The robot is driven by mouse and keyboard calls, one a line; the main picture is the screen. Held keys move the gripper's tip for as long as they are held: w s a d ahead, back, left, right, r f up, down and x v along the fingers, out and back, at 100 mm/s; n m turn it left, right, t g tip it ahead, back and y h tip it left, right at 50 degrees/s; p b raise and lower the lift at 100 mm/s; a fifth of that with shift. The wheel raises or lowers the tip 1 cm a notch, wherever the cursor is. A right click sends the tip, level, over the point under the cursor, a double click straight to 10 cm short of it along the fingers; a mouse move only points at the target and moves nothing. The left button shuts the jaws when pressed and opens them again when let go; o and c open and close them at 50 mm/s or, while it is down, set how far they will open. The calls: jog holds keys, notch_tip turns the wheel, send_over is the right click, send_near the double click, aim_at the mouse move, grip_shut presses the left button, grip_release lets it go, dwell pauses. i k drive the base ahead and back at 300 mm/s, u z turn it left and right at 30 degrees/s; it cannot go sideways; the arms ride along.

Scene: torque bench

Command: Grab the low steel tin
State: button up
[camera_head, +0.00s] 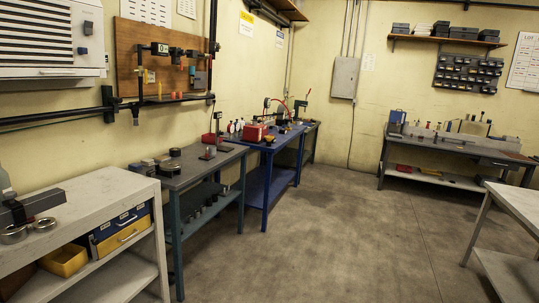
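Two low, round steel pieces stand on the pale bench at the left: one steel tin-like piece (14,235) near the left edge and a smaller one (44,224) just right of it. I cannot tell for sure which of them is the low steel tin. No fingers of my gripper show in this view, so its distance from them and whether it is open or shut are hidden.
The pale bench (120,192) holds a grey and black device (40,203) behind the tins. A yellow bin (64,260) sits on its shelf. Grey (225,158) and blue (275,143) benches continue along the wall. A pale table (520,205) stands right. The middle floor is clear.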

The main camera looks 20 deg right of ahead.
aim_at(212, 149)
jog(key=z, duration=0.6)
jog(key=i, duration=1.55)
jog(key=z, duration=0.35)
jog(key=i, duration=2.65)
jog(key=u, duration=0.9)
jog(key=i, duration=1.4)
jog(key=u, duration=0.85)
jog(key=i, duration=0.45)
jog(key=u, duration=0.2)
